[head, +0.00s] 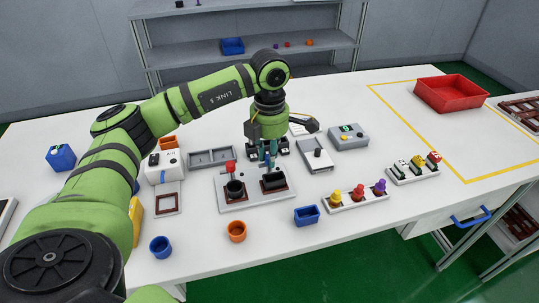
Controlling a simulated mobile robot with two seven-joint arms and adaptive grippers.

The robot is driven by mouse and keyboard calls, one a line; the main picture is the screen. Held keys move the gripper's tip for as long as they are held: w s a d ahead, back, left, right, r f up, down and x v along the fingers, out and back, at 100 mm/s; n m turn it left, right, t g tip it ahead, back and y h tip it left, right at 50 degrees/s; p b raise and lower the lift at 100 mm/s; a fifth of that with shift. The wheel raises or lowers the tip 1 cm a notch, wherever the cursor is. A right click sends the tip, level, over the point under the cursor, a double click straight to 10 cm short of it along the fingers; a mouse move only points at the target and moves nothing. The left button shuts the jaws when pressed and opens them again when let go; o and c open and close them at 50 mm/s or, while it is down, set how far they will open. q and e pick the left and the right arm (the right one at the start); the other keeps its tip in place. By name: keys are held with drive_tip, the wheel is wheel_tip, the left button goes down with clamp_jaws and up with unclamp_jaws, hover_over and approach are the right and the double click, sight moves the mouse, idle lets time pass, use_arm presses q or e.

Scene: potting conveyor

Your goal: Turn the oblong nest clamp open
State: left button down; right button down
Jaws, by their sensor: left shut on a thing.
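A grey fixture plate (226,201) stands on the white table with two dark nests. The left nest holds a round dark cup (235,190) and has a clamp with a red knob (230,167) behind it. The oblong nest (273,183) is on the right and holds a dark oblong pot. My left gripper (268,158) points down just behind the oblong nest, shut at the place of the oblong nest clamp. The gripper's fingers hide most of that clamp, so its turn angle cannot be seen. My right gripper is out of view.
A grey device with a lever (317,155) and a grey box with a green display (348,136) stand to the right. A rack of coloured knobs (358,199), a blue container (306,215), an orange pot (236,231) and a blue pot (160,247) are in front.

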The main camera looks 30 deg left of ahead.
use_arm(q)
drive_tip(key=shift+r+m, duration=0.1)
drive_tip(key=shift+m, duration=0.2)
idle(0.4)
drive_tip(key=c, duration=1.1)
unclamp_jaws()
wheel_tip(320, 180, up, 12)
